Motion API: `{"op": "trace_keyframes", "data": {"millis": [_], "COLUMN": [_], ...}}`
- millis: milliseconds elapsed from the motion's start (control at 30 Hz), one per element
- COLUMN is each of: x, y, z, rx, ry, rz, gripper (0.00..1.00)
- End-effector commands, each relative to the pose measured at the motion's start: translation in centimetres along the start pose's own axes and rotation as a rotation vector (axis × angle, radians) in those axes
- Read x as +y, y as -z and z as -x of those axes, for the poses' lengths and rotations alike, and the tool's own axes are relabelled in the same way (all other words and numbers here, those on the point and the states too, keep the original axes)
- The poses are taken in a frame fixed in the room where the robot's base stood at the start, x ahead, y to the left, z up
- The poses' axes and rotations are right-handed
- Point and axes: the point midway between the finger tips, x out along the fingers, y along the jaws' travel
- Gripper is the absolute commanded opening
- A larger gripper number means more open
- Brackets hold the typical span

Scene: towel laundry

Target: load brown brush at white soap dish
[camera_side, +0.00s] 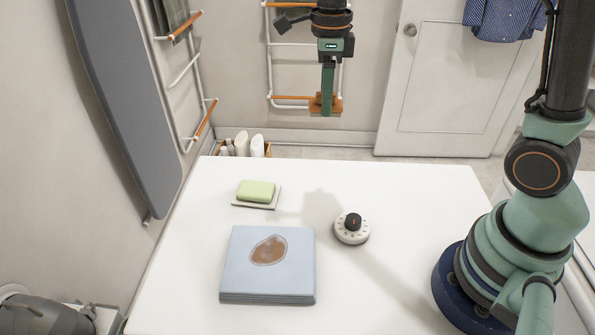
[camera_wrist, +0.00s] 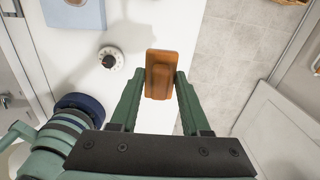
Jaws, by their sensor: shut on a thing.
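The brown brush (camera_side: 315,103) is held high up, near the far edge of the table in the side view. In the wrist view the brush (camera_wrist: 160,62) lies between my two fingers. My gripper (camera_side: 327,97) is shut on it, and the gripper's fingers press its sides in the wrist view (camera_wrist: 160,77). The white soap dish (camera_side: 276,201) sits on the table at the back left, with a green soap bar (camera_side: 256,190) on it. The dish is below and left of my gripper in the side view. I cannot make out the dish in the wrist view.
A folded blue towel (camera_side: 236,266) with a brown stain (camera_side: 268,250) lies at the front left of the white table (camera_side: 400,200). A white timer with a black knob (camera_side: 352,228) stands right of it. The table's back right is clear. An ironing board (camera_side: 125,95) leans at left.

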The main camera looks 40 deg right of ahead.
Motion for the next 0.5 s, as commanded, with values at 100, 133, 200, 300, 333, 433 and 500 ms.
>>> {"op": "trace_keyframes", "data": {"millis": [100, 133, 200, 300, 333, 433, 500], "x": [0.0, 0.1, 0.2, 0.6, 0.8, 1.6, 2.2], "y": [-1.2, -1.7, -3.3, -6.1, -6.9, -9.6, -11.2], "z": [-0.7, -0.9, -1.9, -3.6, -4.1, -6.0, -7.3], "rx": [0.001, 0.001, 0.003, 0.003, 0.004, 0.003, 0.003], "ry": [-0.001, -0.001, -0.003, -0.003, -0.004, -0.003, -0.004], "rz": [0.057, 0.082, 0.16, 0.3, 0.343, 0.484, 0.571], "gripper": [0.02, 0.02, 0.02, 0.02, 0.02, 0.02, 0.02]}}
